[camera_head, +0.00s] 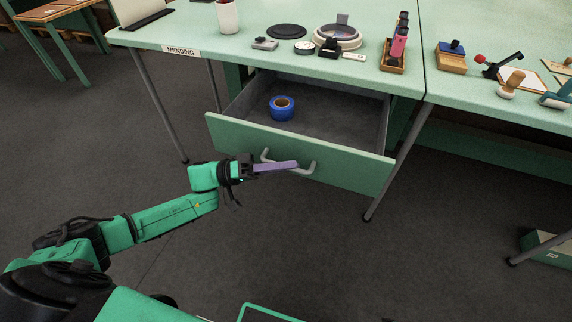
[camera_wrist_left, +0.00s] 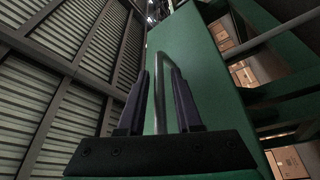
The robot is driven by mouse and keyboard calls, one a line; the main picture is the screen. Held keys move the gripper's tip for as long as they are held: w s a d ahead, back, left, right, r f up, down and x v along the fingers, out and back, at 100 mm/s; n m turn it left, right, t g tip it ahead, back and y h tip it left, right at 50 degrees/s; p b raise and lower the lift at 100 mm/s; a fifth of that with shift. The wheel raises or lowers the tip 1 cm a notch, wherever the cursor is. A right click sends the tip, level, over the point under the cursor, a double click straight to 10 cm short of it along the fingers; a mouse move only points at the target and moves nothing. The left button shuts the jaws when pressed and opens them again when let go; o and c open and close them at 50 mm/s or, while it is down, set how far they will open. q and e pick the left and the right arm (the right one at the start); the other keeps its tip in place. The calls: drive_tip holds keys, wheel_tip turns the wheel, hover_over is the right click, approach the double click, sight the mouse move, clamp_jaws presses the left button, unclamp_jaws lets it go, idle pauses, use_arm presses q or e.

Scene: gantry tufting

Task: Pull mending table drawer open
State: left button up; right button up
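The mending table (camera_head: 230,38) has a pale green top and a label reading MENDING. Its drawer (camera_head: 345,163) is pulled well out, with the grey inside showing. A curved metal handle (camera_head: 310,169) is on the green drawer front; it also shows in the left wrist view (camera_wrist_left: 160,105). My left gripper (camera_head: 292,165) reaches the handle from the left. My right gripper is not in view.
A blue tape roll (camera_head: 282,107) lies in the drawer. A white cup (camera_head: 228,16), a round ring-shaped device (camera_head: 338,37) and a wooden rack (camera_head: 394,57) stand on the tabletop. A table leg (camera_head: 398,160) is right of the drawer. The floor in front is clear.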

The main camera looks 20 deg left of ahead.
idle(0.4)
use_arm(q)
drive_tip(key=b+v, duration=0.1)
drive_tip(key=v, duration=1.3)
drive_tip(key=shift+a+b, duration=0.3)
drive_tip(key=shift+a, duration=0.05)
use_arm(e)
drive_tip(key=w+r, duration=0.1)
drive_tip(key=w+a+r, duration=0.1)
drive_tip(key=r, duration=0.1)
use_arm(q)
drive_tip(key=shift+f, duration=0.1)
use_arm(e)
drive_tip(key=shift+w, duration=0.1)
